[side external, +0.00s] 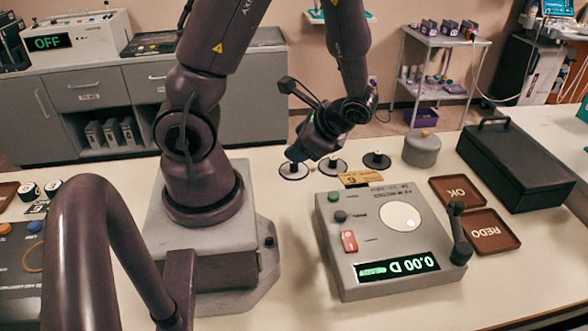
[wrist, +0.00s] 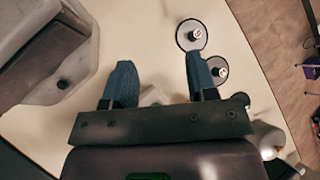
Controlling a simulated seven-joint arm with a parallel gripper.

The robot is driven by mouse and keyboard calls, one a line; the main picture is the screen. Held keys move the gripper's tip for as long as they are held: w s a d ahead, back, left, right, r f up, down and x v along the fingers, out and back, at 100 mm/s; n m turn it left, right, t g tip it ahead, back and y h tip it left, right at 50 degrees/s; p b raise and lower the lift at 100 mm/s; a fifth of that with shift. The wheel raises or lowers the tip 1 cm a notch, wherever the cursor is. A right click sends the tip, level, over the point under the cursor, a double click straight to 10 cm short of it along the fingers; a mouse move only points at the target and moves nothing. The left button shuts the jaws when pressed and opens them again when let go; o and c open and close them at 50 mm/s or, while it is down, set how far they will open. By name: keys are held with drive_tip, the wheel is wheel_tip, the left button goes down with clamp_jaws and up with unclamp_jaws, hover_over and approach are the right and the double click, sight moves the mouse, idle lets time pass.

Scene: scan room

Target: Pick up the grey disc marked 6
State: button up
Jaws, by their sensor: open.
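Three small round discs with upright knobs stand in a row on the table: a left disc (side external: 294,172), a middle disc (side external: 333,168) and a darker right disc (side external: 377,161). I cannot read a number on any of them. In the wrist view one disc (wrist: 184,43) is at top centre, another (wrist: 211,66) is lower right of it, and a third (wrist: 242,98) is partly hidden near the gripper body. My gripper (wrist: 160,78) is open, with blue fingers and nothing held. In the side view my gripper (side external: 297,153) hangs just above the left disc.
A scale (side external: 355,262) reading 0.00 stands in front of the discs, with a yellow tag (side external: 360,178) at its back edge. OK (side external: 455,190) and REDO (side external: 490,232) trays, a grey cylinder (side external: 421,151) and a black case (side external: 525,165) lie to the right.

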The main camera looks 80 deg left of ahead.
drive_tip(key=s+a+f+m+y, duration=0.2)
drive_tip(key=a+f+m+y, duration=0.3)
drive_tip(key=a+m, duration=0.15)
drive_tip(key=m+t+y, duration=0.1)
drive_tip(key=m+t, duration=0.2)
drive_tip(key=m, duration=0.1)
hover_over(296, 173)
drive_tip(key=d, duration=0.2)
drive_tip(key=shift+w+d+f, duration=0.1)
drive_tip(key=shift+f, duration=1.45)
drive_tip(key=shift+w+f, duration=0.1)
drive_tip(key=shift+f, duration=1.45)
wheel_tip(296, 173, down, 3)
drive_tip(key=shift+r+y, duration=0.2)
drive_tip(key=shift+y, duration=0.1)
drive_tip(key=shift+x, duration=1.2)
drive_tip(key=shift+s+a, duration=0.1)
drive_tip(key=shift+a, duration=0.2)
drive_tip(key=shift+c, duration=0.2)
clamp_jaws()
